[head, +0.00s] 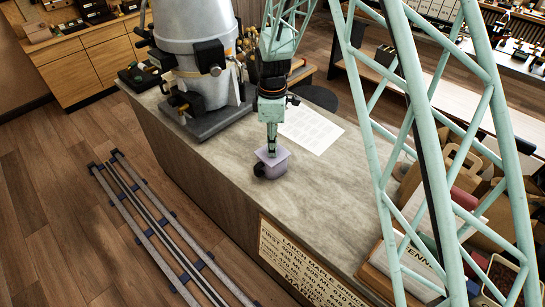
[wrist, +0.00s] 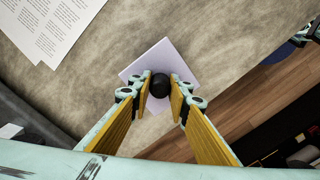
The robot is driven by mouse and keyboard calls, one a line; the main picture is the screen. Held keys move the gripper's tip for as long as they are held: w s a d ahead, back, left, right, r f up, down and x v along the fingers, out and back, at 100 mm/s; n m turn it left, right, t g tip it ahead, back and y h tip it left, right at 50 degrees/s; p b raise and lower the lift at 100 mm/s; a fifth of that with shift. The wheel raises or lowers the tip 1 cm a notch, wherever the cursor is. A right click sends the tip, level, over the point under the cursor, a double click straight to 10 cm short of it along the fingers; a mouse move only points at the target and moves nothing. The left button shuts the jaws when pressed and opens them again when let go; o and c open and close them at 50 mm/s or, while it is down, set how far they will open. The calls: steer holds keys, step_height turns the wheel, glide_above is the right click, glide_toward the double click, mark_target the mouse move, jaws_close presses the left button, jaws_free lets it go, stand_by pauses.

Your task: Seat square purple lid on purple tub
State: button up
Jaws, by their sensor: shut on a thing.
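The square purple lid (head: 279,157) is pale lilac and shows right at the top of the purple tub (head: 276,170) in the head view. I cannot tell whether it rests fully on the rim. In the wrist view the lid (wrist: 172,55) shows as a flat square, with a round black knob (wrist: 160,85) between the fingertips. My gripper (head: 271,151) points down over the lid and is shut on it; its fingers (wrist: 160,82) frame the knob. The tub stands on the counter and is mostly hidden under the lid in the wrist view.
A small black round thing (head: 259,169) shows against the tub's left side. A white sheet (head: 311,130) lies behind on the grey counter (head: 225,160). A large metal machine (head: 203,75) stands at the back left. The counter's left edge is close to the tub.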

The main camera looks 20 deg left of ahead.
steer(key=shift+f, duration=0.1)
stand_by(0.3)
steer(key=o, duration=1)
steer(key=shift+r, duration=0.2)
steer(key=shift+r, duration=5.8)
